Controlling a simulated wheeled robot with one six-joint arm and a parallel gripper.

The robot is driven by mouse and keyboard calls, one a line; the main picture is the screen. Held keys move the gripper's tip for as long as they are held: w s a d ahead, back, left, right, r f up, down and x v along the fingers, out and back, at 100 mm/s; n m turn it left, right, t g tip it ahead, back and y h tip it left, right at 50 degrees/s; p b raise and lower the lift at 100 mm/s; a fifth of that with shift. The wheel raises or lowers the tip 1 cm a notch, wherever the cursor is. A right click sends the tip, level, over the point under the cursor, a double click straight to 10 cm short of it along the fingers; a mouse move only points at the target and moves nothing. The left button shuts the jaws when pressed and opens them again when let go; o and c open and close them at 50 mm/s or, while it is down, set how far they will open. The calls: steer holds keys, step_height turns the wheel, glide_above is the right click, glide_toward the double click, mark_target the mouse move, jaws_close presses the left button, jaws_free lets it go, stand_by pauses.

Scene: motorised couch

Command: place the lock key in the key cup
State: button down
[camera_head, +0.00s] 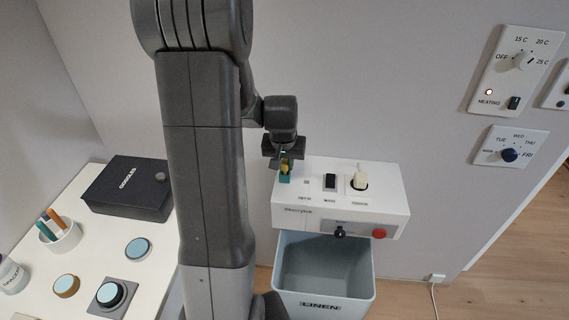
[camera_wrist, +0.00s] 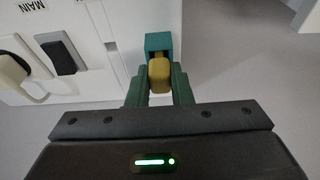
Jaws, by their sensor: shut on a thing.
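My gripper (camera_head: 286,163) points down over the left end of the white control box (camera_head: 340,211). Its two green fingers are shut on the yellow lock key (camera_wrist: 159,78), which also shows as a small yellow patch in the head view. The teal key cup (camera_head: 285,179) sits at the box's left end, directly below the fingers. In the wrist view the cup (camera_wrist: 158,42) is just beyond the key, and the key overlaps its near part. I cannot tell how far the key's lower end reaches into the cup.
A black rocker switch (camera_head: 330,181) and a white plug (camera_head: 359,181) are on the box top, right of the cup. A grey linen bin (camera_head: 323,284) stands below. A white table with a black goggles box (camera_head: 127,187) is at left. Wall panels are at right.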

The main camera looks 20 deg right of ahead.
steer(key=shift+f, duration=0.25)
steer(key=shift+f, duration=0.15)
steer(key=c, duration=1.3)
jaws_free()
steer(key=shift+r, duration=0.65)
steer(key=v, duration=1.1)
steer(key=shift+s, duration=0.15)
